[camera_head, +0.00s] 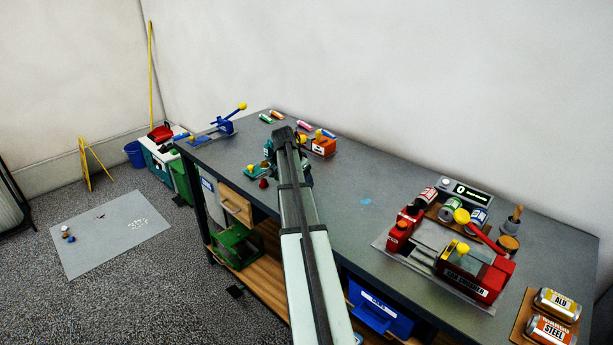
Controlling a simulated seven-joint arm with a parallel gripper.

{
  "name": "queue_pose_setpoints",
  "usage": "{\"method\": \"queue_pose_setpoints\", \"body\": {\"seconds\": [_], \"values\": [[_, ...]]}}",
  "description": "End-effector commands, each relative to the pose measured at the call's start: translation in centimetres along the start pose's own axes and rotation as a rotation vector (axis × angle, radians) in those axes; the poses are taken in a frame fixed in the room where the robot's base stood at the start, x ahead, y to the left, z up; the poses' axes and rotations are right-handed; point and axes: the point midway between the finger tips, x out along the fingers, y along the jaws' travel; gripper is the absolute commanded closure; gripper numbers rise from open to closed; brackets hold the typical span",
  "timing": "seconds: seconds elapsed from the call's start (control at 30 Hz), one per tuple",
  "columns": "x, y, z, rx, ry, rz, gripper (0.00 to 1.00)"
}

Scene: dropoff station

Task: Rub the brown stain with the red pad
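A small dark red piece (264,183) lies near the bench's front edge, just left of my arm. It may be the red pad, but it is too small to be sure. I cannot make out a brown stain; part of the bench top is hidden behind my arm. My arm reaches away over the bench (365,240), and its far end covers a teal object or fixture. I cannot make out my gripper's fingers, which are hidden behind the arm.
A blue mark (365,201) is on the bench right of my arm. A red can crusher (468,274) fills the right side. A grey mat (100,250) with marks and small objects lies on the floor.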

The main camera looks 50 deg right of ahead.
Motion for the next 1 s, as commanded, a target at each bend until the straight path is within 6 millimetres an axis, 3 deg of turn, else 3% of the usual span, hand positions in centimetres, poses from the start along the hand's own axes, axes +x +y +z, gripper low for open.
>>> {"method": "queue_pose_setpoints", "body": {"seconds": [0.1, 0.93, 1.0], "values": [[-0.5, 0.1, 1.2, -0.002, -0.001, 0.000, 0.69], [2.6, -0.1, -6.1, 0.001, -0.001, 0.000, 0.69], [2.4, 0.5, -5.7, 0.000, -0.001, 0.000, 0.69]]}}
